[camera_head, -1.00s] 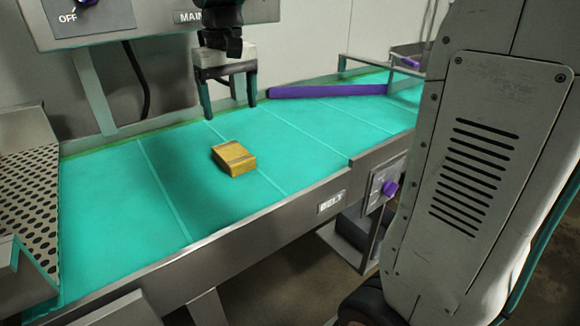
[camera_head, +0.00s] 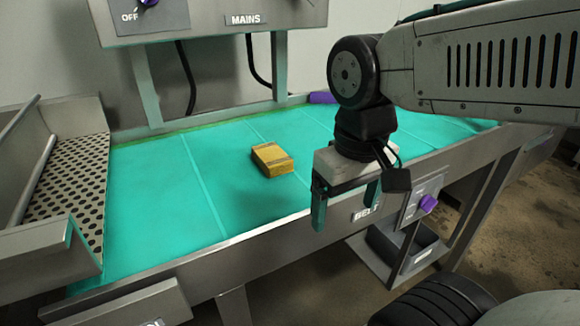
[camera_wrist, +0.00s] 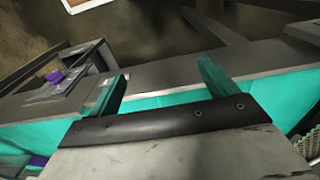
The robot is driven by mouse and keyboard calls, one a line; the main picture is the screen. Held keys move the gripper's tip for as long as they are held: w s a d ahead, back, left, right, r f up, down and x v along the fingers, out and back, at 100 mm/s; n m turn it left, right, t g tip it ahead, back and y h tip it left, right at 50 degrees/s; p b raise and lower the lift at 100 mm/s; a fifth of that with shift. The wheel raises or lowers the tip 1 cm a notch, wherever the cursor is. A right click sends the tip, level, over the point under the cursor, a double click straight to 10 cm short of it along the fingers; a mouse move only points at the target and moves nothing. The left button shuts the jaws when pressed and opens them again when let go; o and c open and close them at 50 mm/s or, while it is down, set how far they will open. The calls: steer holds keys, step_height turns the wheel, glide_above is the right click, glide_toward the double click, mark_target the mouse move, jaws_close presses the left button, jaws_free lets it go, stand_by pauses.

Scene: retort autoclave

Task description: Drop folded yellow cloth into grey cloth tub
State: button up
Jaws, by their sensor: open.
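The folded yellow cloth (camera_head: 272,160) lies as a small block on the turquoise belt (camera_head: 150,190) in the head view, with a darker band across it. My gripper (camera_head: 345,205) is to the right of the cloth and nearer the belt's front edge, apart from it. Its two teal fingers point down, spread and empty. In the wrist view my gripper (camera_wrist: 160,85) shows open with nothing between the fingers, over the belt's metal edge.
A perforated metal chute (camera_head: 70,175) stands at the left end of the belt. The mains panel (camera_head: 215,18) hangs over the back. A metal rail (camera_head: 200,255) edges the front, with a purple knob (camera_head: 428,203) on a box. The belt around the cloth is clear.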

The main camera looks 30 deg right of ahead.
glide_toward(271, 153)
steer(key=s+f, duration=0.4)
steer(key=s, duration=0.1)
steer(key=shift+s, duration=0.1)
steer(key=w, duration=0.2)
steer(key=w+r, duration=0.1)
steer(key=w, duration=0.1)
steer(key=shift+w+a+r, duration=0.1)
steer(key=shift+w+r, duration=0.1)
steer(key=shift+w, duration=0.05)
steer(key=shift+w+r+t, duration=0.2)
steer(key=shift+w+t, duration=0.15)
steer(key=shift+t, duration=0.05)
step_height(271, 153, down, 7)
steer(key=shift+w+f, duration=0.1)
steer(key=shift+f, duration=0.15)
steer(key=c, duration=1.2)
steer(key=shift+o, duration=0.2)
steer(key=shift+r, duration=0.2)
